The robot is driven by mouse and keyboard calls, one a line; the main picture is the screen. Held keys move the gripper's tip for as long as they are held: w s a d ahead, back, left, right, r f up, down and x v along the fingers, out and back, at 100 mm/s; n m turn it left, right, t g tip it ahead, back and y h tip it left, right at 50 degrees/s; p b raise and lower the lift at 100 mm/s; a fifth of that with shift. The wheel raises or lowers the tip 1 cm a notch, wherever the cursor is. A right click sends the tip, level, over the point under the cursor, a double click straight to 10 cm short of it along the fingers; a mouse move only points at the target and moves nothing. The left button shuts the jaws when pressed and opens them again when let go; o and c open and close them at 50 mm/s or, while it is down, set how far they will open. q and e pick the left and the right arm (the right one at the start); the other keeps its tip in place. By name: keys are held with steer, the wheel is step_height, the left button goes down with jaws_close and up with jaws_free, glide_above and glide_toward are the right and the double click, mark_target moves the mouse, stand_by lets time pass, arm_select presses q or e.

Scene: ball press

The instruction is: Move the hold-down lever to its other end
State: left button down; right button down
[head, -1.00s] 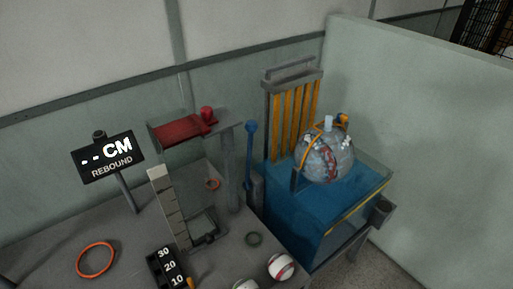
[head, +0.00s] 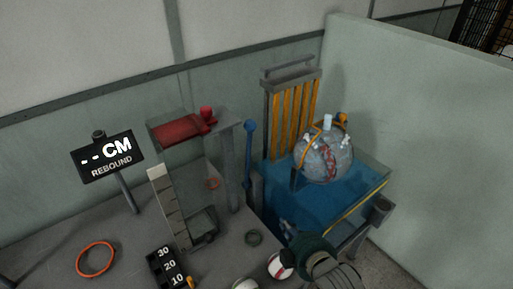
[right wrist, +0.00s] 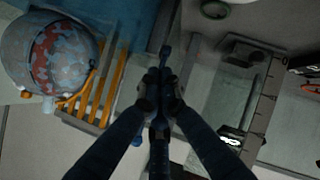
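The upright blue lever with a round knob (head: 249,127) stands at the left front of the blue tank in the head view. I take it for the hold-down lever. My right gripper (head: 286,229) is low over the tank's front edge, right of the lever and apart from it in that picture. In the right wrist view the fingertips (right wrist: 161,88) are drawn close together. A dark blue bar (right wrist: 165,57) shows just past the tips; whether they touch it is not clear. I see nothing clearly held. My left gripper is out of view.
A patterned ball (head: 325,160) sits on the blue tank (head: 285,201) by yellow bars (head: 292,120). A red-and-white ball (head: 278,268) lies close to my right gripper. A rebound sign (head: 108,157), orange ring (head: 95,243) and number block (head: 164,270) are at left.

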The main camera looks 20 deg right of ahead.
steer(key=w+r+n+t, duration=0.4)
steer(key=w+r, duration=0.1)
steer(key=n+t+y, duration=0.3)
steer(key=n, duration=0.2)
glide_toward(250, 138)
steer(key=p+x, duration=0.4)
steer(key=x, duration=0.1)
steer(key=shift+w+d+f, duration=0.1)
steer(key=shift+d+f, duration=0.05)
steer(key=shift+f, duration=0.05)
steer(key=shift+w, duration=0.6)
steer(key=shift+w+a+r+b, duration=0.1)
steer(key=shift+w+a+b, duration=0.15)
steer(key=shift+w, duration=0.2)
steer(key=shift+w+a+r+b, duration=0.1)
steer(key=shift+w+a+b, duration=0.1)
steer(key=shift+w, duration=0.25)
steer(key=shift+r+h, duration=0.25)
steer(key=shift+h, duration=0.05)
